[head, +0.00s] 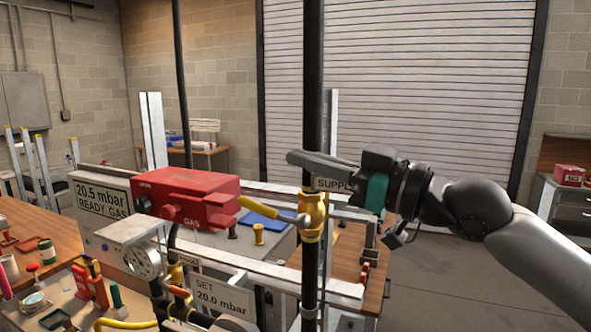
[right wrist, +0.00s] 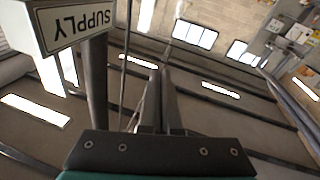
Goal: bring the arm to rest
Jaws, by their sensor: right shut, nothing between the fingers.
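My right arm (head: 520,240) reaches in from the right in the head view. My right gripper (head: 292,157) is shut and empty, pointing left, level with the black vertical pipe (head: 312,110). It is just above the yellow valve (head: 313,222) and its yellow lever (head: 268,209), which points left and slightly up. The SUPPLY sign (head: 334,184) is partly hidden below the gripper. In the right wrist view the gripper fingers (right wrist: 160,75) lie together, with the SUPPLY sign (right wrist: 75,22) at upper left, upside down. My left gripper is not in view.
A red GAS box (head: 188,197) and a display reading 20.5 mbar READY GAS (head: 103,195) stand left of the pipe. A gauge (head: 144,262) and a SET 20.0 mbar sign (head: 220,297) are below. Wooden benches hold small items. Open floor (head: 440,270) lies below my arm.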

